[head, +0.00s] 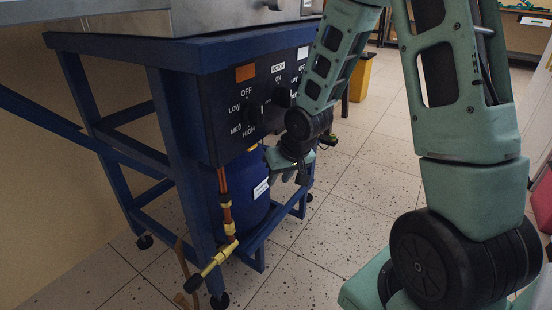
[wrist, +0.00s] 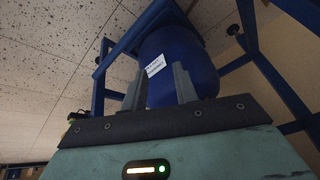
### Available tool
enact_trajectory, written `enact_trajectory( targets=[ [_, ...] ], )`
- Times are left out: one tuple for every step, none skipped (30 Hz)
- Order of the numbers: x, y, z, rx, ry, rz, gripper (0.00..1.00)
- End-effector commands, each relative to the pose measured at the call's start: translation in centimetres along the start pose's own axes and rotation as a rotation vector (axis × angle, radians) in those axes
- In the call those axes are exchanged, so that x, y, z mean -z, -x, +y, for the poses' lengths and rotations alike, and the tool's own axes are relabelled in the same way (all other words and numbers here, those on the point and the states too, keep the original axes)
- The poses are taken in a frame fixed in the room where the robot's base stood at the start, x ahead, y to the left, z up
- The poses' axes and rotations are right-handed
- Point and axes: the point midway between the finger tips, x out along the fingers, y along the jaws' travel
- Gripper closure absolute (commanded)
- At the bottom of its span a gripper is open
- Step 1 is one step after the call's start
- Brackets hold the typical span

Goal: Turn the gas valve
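The gas valve (head: 217,262) is a brass fitting with a black-tipped lever, low on a copper pipe (head: 224,195) at the front of a blue metal stand. A blue gas tank (head: 248,200) with a white label stands behind the pipe. My gripper (head: 288,178) is right of the tank and higher than the valve, apart from it. In the wrist view, its two grey fingers (wrist: 160,88) are spread with nothing held between them. The blue tank (wrist: 200,60) and its label lie beyond them. The valve does not show in the wrist view.
A black control panel (head: 228,128) with knobs and labels OFF, LOW, MED and HIGH is on the stand (head: 175,150), above the valve. A metal appliance (head: 220,15) sits on top. A yellow bin (head: 360,78) stands farther back. The speckled floor (head: 300,265) before the stand is clear.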

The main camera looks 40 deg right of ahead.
Motion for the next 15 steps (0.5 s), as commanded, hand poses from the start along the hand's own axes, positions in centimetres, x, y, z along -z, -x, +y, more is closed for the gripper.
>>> enact_trajectory(
  targets=[
    [0.4, -1.8, 0.6, 0.037, -0.049, 0.015, 0.71],
    [0.8, -2.8, 0.7, 0.066, -0.078, 0.031, 0.71],
    [1.4, -4.0, 0.9, 0.109, -0.121, 0.055, 0.71],
    [1.7, -5.0, 0.9, 0.146, -0.156, 0.072, 0.71],
    [2.1, -5.8, 1.0, 0.186, -0.194, 0.091, 0.71],
    [2.6, -6.8, 1.0, 0.242, -0.248, 0.117, 0.71],
    [3.1, -7.5, 1.1, 0.288, -0.291, 0.138, 0.71],
    [3.5, -8.1, 1.0, 0.336, -0.335, 0.159, 0.71],
    [4.2, -8.8, 1.1, 0.403, -0.399, 0.189, 0.71],
    [4.6, -9.2, 1.2, 0.454, -0.447, 0.212, 0.71],
    [5.2, -9.4, 1.3, 0.508, -0.497, 0.238, 0.71],
    [5.9, -9.6, 1.5, 0.582, -0.564, 0.27, 0.71],
    [6.5, -9.6, 1.7, 0.638, -0.614, 0.298, 0.71],
    [7.0, -9.6, 1.9, 0.693, -0.662, 0.323, 0.71],
    [7.8, -9.3, 2.3, 0.764, -0.724, 0.358, 0.71]
  ],
)
